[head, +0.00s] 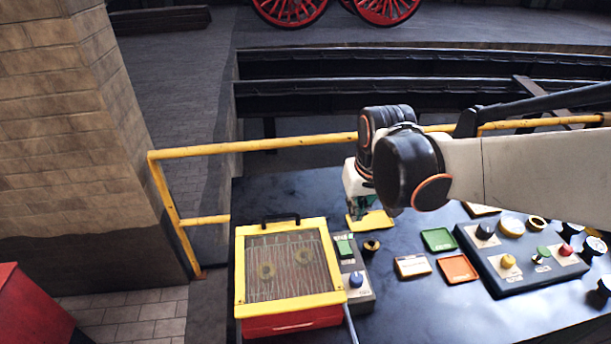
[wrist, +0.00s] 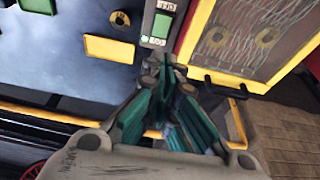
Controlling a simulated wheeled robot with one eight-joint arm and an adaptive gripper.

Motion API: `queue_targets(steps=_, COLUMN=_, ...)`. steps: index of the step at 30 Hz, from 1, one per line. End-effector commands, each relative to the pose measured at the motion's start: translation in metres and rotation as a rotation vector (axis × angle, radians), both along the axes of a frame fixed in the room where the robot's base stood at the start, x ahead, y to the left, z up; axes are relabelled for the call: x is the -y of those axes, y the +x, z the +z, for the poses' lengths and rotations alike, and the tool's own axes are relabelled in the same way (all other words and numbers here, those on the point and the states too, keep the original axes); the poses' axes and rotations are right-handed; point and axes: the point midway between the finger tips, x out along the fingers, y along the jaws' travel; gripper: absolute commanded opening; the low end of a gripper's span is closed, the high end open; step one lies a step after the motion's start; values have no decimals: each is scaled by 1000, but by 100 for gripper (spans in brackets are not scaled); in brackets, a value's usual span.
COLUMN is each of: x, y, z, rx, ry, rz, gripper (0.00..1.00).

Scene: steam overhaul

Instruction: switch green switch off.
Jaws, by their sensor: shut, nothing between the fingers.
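The green switch (head: 345,247) is a small green rectangle on a narrow grey panel (head: 360,303), right of the yellow-framed box. It also shows in the wrist view (wrist: 161,27), at the top centre, just beyond my fingertips. Whether it stands on or off cannot be told. My gripper (head: 360,212) is at the back of the table, above and slightly behind the switch, partly hidden by my arm. In the wrist view my gripper (wrist: 167,68) has its green fingers together and empty, apart from the switch.
A yellow-framed box (head: 337,270) with a mesh window stands left of the switch. A blue knob (head: 356,280) is on the same panel. A yellow tray (head: 376,221), green tray (head: 438,240) and orange tray (head: 458,268) lie right. A control panel (head: 520,281) stands farther right.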

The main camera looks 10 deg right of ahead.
Motion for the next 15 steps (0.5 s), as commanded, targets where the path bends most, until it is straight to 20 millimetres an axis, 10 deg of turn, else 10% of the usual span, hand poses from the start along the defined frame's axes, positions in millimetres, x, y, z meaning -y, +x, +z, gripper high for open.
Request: queue_targets(steps=15, x=-1, y=22, z=-14, rx=-65, ry=-1, rz=0, gripper=0)
